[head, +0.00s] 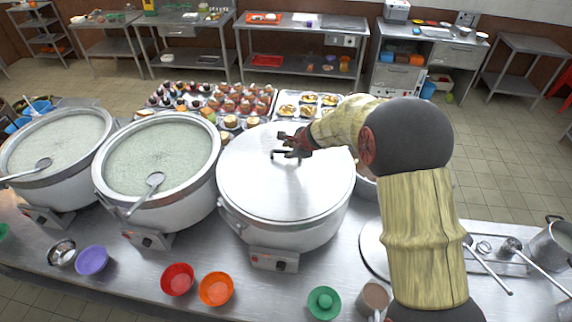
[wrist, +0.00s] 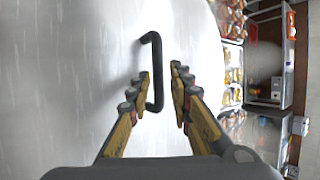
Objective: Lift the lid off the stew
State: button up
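The stew pot (head: 280,232) stands on the steel counter with its round metal lid (head: 250,185) on top. The lid's black bar handle (head: 277,155) is near the lid's middle. My gripper (head: 293,146) is over the lid at the handle. In the wrist view my gripper (wrist: 160,78) is open, with one finger on each side of the handle (wrist: 154,60). The left finger looks close to the handle; a gap shows on the right. Contact cannot be told. The pale lid also fills the left of the wrist view (wrist: 70,80). What is in the pot is hidden.
Two open pots of pale green congee, a middle one (head: 160,155) and a left one (head: 60,145), hold ladles. Trays of food (head: 235,103) lie behind. Bowls, including red (head: 177,279), orange (head: 216,289) and green (head: 324,303), line the front. A round metal lid (head: 374,250) lies at right.

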aim_at(287, 152)
jog(key=x, duration=0.3)
jog(key=shift+w+f, duration=0.15)
jog(key=shift+f, duration=0.25)
jog(key=shift+c, duration=1.1)
grip_shut()
jog(key=shift+r, duration=0.2)
